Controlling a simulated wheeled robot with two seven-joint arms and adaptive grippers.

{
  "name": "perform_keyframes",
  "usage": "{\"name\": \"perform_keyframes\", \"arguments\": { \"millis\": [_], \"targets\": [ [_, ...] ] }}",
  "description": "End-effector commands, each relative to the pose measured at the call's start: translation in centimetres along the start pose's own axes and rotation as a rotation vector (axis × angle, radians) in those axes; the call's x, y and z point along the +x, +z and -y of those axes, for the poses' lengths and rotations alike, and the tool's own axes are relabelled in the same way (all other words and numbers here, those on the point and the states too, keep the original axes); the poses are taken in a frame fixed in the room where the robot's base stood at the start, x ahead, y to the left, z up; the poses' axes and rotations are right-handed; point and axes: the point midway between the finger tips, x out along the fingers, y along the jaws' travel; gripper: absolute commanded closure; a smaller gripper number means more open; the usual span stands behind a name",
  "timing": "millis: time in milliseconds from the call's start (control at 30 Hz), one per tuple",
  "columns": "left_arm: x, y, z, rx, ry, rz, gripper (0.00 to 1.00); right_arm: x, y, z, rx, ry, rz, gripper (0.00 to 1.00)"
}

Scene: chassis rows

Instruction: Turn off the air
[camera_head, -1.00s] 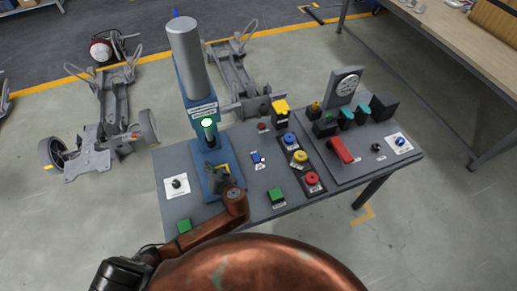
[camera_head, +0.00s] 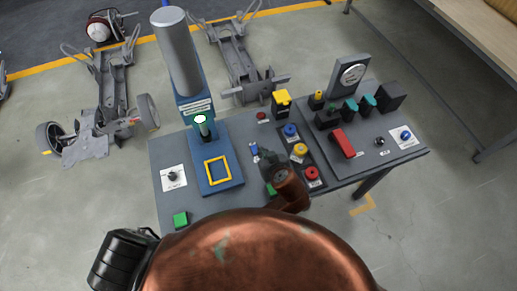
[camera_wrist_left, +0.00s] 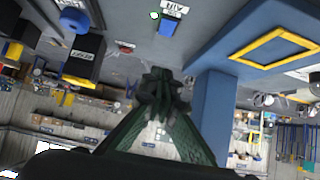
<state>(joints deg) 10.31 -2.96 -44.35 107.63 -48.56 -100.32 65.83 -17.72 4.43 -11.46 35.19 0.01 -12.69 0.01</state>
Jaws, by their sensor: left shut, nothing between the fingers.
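The air switch (camera_head: 254,148) is a small blue toggle on the grey panel, right of the blue press. In the left wrist view the blue toggle (camera_wrist_left: 167,27) shows at the top, beside a label reading AIR and a small lit green lamp (camera_wrist_left: 155,15). My left gripper (camera_head: 267,158) is just to the right and front of the switch in the head view. In the left wrist view its fingertips (camera_wrist_left: 160,85) are closed together with nothing between them, apart from the toggle in the picture. Whether it touches anything is unclear. My right gripper is out of view.
A blue press (camera_head: 215,172) with a yellow square stands left of the switch. Blue, yellow and red buttons (camera_head: 300,150) are close on the right. A black box with a yellow top (camera_head: 281,103) stands behind. A red lever (camera_head: 342,144) is further right.

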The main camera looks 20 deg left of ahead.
Motion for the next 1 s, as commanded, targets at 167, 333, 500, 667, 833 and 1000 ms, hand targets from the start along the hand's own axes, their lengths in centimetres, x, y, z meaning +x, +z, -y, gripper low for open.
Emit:
{"name": "perform_keyframes", "arguments": {
  "millis": [167, 333, 500, 667, 833, 1000],
  "targets": [
    [2.7, -0.1, 0.1, 0.004, -0.003, -0.003, 1.0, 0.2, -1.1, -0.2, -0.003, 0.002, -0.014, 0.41],
    [6.3, -0.1, 0.0, 0.005, -0.002, -0.004, 1.0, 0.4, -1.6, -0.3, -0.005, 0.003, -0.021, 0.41],
    [9.7, -0.1, 0.1, 0.004, -0.004, -0.003, 1.0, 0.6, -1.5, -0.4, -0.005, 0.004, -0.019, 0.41],
    [11.3, 1.8, 0.1, 0.004, -0.003, 0.0, 1.0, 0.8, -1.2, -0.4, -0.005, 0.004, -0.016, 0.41],
    [12.2, 2.7, 0.0, 0.003, 0.0, 0.0, 1.0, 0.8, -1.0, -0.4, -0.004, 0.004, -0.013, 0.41],
    [12.3, 2.9, 0.0, 0.002, 0.0, 0.0, 1.0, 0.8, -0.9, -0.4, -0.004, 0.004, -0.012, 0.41]
  ]
}}
